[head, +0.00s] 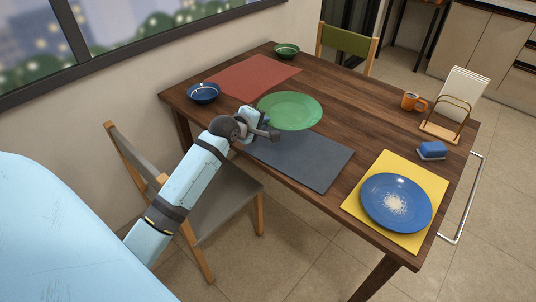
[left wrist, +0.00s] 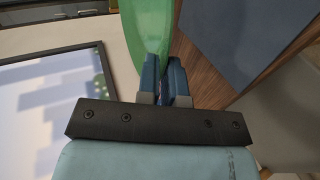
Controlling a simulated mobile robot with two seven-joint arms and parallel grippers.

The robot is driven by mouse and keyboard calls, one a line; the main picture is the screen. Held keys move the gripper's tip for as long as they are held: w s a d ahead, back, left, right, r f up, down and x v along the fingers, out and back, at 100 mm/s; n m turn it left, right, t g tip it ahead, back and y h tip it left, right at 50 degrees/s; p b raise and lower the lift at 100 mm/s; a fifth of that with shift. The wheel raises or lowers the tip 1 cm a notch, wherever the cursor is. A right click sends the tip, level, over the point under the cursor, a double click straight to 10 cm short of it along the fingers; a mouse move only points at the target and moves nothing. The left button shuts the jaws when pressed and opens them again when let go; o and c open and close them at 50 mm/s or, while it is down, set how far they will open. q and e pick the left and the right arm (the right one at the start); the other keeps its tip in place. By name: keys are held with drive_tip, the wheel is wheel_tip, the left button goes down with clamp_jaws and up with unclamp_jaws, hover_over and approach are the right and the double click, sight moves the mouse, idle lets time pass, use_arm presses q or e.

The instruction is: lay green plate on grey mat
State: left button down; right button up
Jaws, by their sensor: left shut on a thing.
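The green plate (head: 290,108) is at the middle of the table's window side, by the far edge of the grey mat (head: 305,160). My left gripper (head: 262,125) is shut on the plate's near rim. In the left wrist view the fingers (left wrist: 164,68) pinch the green plate (left wrist: 148,25), seen nearly edge-on, with the grey mat (left wrist: 245,35) to its right. The plate looks raised a little above the table, but I cannot tell how far. Most of the grey mat is bare; my gripper hides its left corner. My right gripper is not in view.
The wooden table (head: 345,125) also bears a red mat (head: 250,77), a blue bowl (head: 203,92), a green bowl (head: 286,50), a blue plate (head: 396,202) on a yellow mat (head: 354,207), an orange mug (head: 411,102), a rack (head: 441,131) and a blue sponge (head: 432,150). A chair (head: 222,205) stands under my arm.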

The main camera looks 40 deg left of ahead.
use_arm(q)
drive_tip(key=b, duration=0.1)
hover_over(262, 158)
drive_tip(key=f, duration=0.8)
drive_tip(key=shift+w+f, duration=0.15)
drive_tip(key=shift+w, duration=0.05)
wheel_tip(262, 158, down, 4)
drive_tip(key=shift+r+b, duration=0.15)
drive_tip(key=shift+b, duration=0.35)
drive_tip(key=shift+f, duration=0.35)
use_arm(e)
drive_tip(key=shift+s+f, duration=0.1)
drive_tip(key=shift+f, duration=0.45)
use_arm(q)
drive_tip(key=c, duration=1.7)
unclamp_jaws()
drive_tip(key=shift+f, duration=0.1)
drive_tip(key=shift+o, duration=0.8)
drive_tip(key=shift+s, duration=0.1)
